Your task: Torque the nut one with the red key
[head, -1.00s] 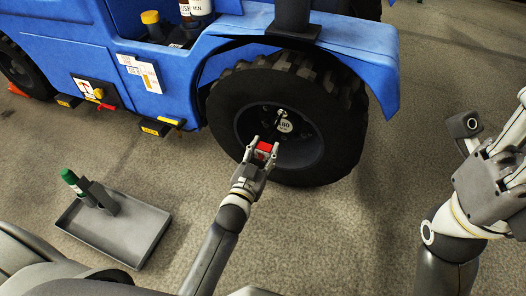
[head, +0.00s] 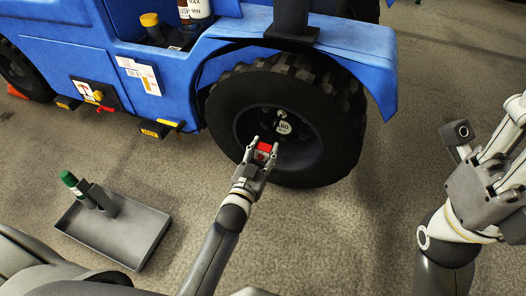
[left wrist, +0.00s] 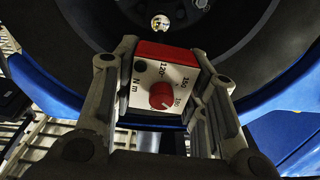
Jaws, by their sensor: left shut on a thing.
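The red key (head: 264,147) is a small red block held between the fingertips of my left gripper (head: 262,152), in front of the wheel's lower hub. The left wrist view shows the key (left wrist: 160,83) with a white face marked N m, a red knob and numbers including 120 and 150, between my left fingers (left wrist: 160,95). The wheel hub (head: 283,127) carries a round tag reading 80. The key looks apart from the hub's small fittings; I cannot tell which is nut one. My right gripper (head: 490,130) is at the right edge with its fingers spread, empty.
A blue vehicle (head: 150,60) with a black tyre (head: 235,110) fills the top. A grey tray (head: 140,235) on the floor at left holds a green-topped tool (head: 70,179) in a stand. Floor between tray and wheel is clear.

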